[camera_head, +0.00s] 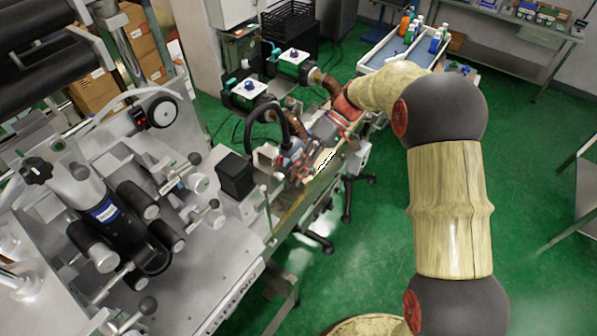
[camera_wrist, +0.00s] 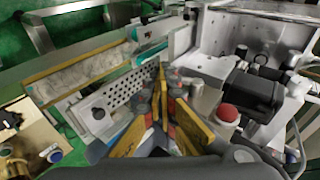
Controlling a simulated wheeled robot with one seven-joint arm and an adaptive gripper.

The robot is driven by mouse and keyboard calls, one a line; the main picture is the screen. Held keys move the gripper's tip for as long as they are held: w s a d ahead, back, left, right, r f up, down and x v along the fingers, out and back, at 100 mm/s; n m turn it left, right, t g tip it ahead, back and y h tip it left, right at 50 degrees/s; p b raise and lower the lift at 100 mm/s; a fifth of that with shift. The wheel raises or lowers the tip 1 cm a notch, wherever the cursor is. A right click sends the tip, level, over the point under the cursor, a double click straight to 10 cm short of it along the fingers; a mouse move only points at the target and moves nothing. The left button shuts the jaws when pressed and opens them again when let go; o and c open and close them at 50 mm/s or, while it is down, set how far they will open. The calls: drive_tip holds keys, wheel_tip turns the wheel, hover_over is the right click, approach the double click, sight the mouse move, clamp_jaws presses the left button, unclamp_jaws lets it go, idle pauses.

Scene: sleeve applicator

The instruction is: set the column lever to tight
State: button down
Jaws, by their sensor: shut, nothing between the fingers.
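Several ball-ended levers stand on the grey machine at the left of the head view, one with a dark knob (camera_head: 195,158) and another lower at the front (camera_head: 148,305). I cannot tell which is the column lever, nor read any tight mark. My gripper (camera_head: 305,172) is over the machine's conveyor side, right of the black box (camera_head: 236,175), and looks apart from these levers. In the wrist view my gripper's fingers (camera_wrist: 162,82) are together with nothing between them. A red round knob (camera_wrist: 228,113) is right of the fingers, near the black box (camera_wrist: 252,92).
The conveyor (camera_head: 318,195) runs beneath my gripper. Two green-sided motor units (camera_head: 250,92) and a black curved hose (camera_head: 268,105) are close behind it. A tray with bottles (camera_head: 400,45) lies farther back. Green floor (camera_head: 375,255) is open at the right.

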drive_tip(key=shift+s+a+f+b, duration=0.2)
drive_tip(key=shift+s+f+b, duration=0.05)
drive_tip(key=shift+f+b, duration=0.5)
idle(0.4)
